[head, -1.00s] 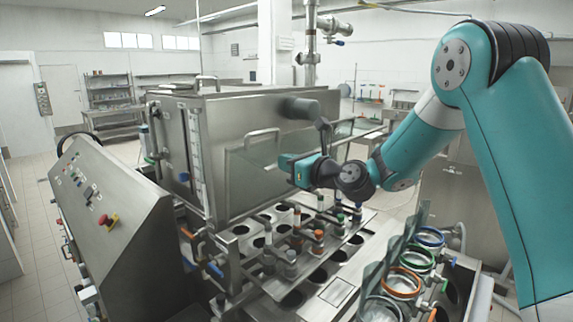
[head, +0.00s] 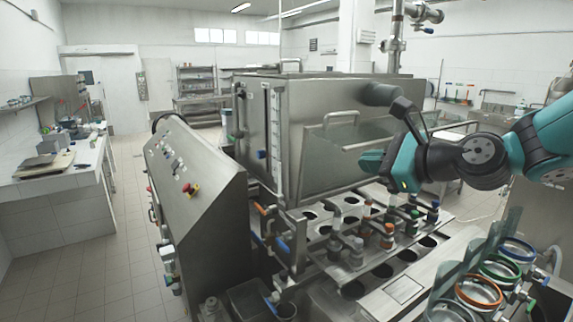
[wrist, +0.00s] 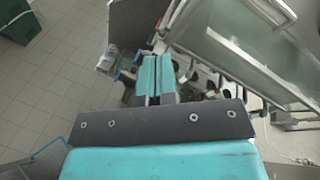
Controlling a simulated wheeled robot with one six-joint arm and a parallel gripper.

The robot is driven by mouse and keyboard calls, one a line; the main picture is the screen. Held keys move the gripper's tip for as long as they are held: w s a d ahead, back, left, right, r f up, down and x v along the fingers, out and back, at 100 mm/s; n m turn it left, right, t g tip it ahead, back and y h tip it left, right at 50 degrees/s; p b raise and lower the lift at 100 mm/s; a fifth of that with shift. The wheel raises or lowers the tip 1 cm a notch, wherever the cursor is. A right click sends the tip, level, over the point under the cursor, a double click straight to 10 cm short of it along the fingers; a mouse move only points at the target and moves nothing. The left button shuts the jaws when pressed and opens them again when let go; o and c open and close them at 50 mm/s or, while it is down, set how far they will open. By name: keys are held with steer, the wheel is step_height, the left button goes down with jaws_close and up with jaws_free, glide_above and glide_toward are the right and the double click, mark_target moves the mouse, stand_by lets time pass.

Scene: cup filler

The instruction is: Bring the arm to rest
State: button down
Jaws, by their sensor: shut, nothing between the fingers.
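My gripper (head: 372,162) is shut and empty. In the head view it hangs in the air in front of the steel tank's side wall (head: 318,140), above the filling deck. Its teal fingers point left. In the wrist view the two fingers (wrist: 156,78) lie side by side with only a thin line between them. My dark wrist and teal arm reach in from the right edge. I cannot tell whether the gripper touches the tank; a gap seems to show.
The deck below holds several nozzles with coloured collars (head: 387,236) and round holes. Cups with coloured rings (head: 478,291) stand at lower right. A sloped control panel (head: 196,215) with a red button stands left. Open tiled floor (head: 112,258) lies further left.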

steer(key=s+a+f+n+g+b, duration=0.4)
steer(key=s+a+f+n, duration=0.1)
steer(key=s+f+n, duration=0.4)
steer(key=s+d+f+n+g+h+b, duration=0.1)
steer(key=s+f+n+g+h+b, duration=0.2)
steer(key=s+f+n, duration=0.4)
steer(key=s+d+f+n+g+h+b, duration=0.1)
steer(key=s+f+n+g+b, duration=0.3)
steer(key=s+n, duration=0.8)
step_height(320, 180, down, 4)
steer(key=shift+s+d+r+h+b, duration=0.2)
steer(key=shift+s+h+b, duration=0.25)
steer(key=shift+h+b, duration=0.6)
